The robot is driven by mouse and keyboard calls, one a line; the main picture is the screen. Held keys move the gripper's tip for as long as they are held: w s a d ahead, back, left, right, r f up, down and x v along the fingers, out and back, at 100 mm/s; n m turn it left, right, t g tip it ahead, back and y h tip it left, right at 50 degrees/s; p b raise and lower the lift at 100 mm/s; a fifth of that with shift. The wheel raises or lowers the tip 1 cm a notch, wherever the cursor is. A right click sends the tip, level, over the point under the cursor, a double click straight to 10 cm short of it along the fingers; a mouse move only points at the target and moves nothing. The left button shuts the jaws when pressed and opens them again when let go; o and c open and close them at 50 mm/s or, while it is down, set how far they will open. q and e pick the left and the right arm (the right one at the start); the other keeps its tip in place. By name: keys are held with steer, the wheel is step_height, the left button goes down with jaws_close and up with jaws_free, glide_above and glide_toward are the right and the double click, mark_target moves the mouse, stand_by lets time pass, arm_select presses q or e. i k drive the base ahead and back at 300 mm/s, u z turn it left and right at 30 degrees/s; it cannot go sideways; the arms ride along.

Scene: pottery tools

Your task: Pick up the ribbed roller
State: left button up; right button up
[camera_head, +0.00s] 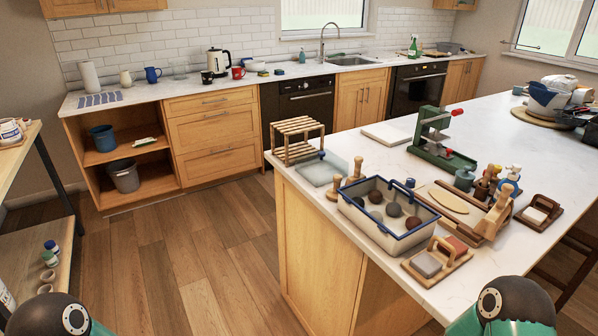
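No roller in view shows clear ribs at this size. A small roller-like tool (357,169) with light wooden handle ends lies on the island behind the blue-rimmed tub; its middle is partly hidden by the tub. A wooden rolling pin (497,215) lies tilted on a wooden board (470,225) with a pale slab, right of the tub. Only dark, rounded parts of my two arms show at the bottom left and bottom right edges, well apart from both tools. Neither gripper is in view, so whether they are open or shut is hidden.
The blue-rimmed tub (365,231) holds several round lumps at the island's front edge. A wooden block caddy (437,259), slatted rack (298,139), green press (434,139) and bottles (511,180) stand around it. The floor (190,255) left of the island is clear.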

mark_target(358, 176)
steer(key=z, duration=1)
steer(key=i, duration=0.15)
steer(key=u, duration=2.5)
steer(key=i, duration=2.1)
steer(key=z, duration=1.1)
steer(key=i, duration=0.15)
steer(key=z, duration=2.9)
